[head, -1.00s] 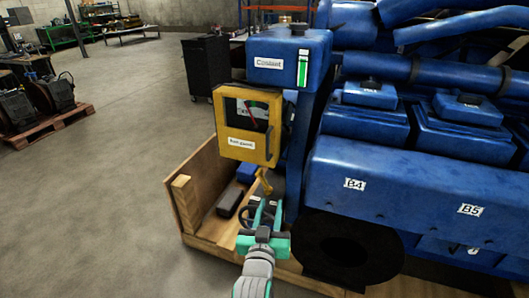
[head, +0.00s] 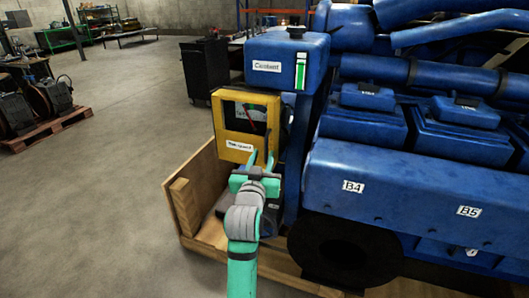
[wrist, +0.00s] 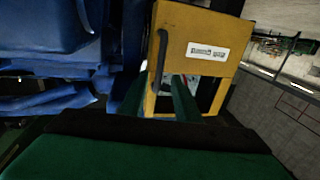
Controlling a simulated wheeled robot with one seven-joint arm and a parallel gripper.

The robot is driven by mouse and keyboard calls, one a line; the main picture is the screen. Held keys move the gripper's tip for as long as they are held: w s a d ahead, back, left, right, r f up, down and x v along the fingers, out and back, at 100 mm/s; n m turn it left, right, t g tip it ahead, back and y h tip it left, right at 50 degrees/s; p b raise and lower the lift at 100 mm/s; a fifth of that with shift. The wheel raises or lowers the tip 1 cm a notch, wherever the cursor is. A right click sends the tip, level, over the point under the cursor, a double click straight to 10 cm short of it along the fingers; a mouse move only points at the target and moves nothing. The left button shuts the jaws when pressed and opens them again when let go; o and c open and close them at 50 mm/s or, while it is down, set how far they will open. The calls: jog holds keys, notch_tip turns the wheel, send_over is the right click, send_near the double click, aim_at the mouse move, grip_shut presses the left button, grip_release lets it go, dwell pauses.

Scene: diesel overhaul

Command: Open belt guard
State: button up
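The belt guard (head: 235,112) is a yellow box with a dark window and a white label, on the left end of the blue engine. It looks closed in the head view. In the wrist view, the yellow guard (wrist: 205,24) shows its label and a dark upright handle (wrist: 162,52) along its left edge. My gripper (head: 262,160) is at the guard's lower right corner, its two fingers apart and pointing up. In the wrist view the fingers (wrist: 168,95) reach toward the lower part of the guard near the handle. Whether they touch it, I cannot tell.
A blue coolant tank (head: 285,60) sits just above the guard. The blue engine (head: 400,180) fills the right side. A wooden crate base (head: 190,205) lies below. Open concrete floor (head: 120,200) is to the left.

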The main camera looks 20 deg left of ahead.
aim_at(266, 148)
jog(key=shift+w+a, duration=0.15)
jog(key=shift+w, duration=0.7)
jog(key=shift+w+a, duration=0.15)
jog(key=shift+w, duration=0.7)
jog(key=shift+d, duration=0.15)
grip_shut()
jog(key=shift+s, duration=0.1)
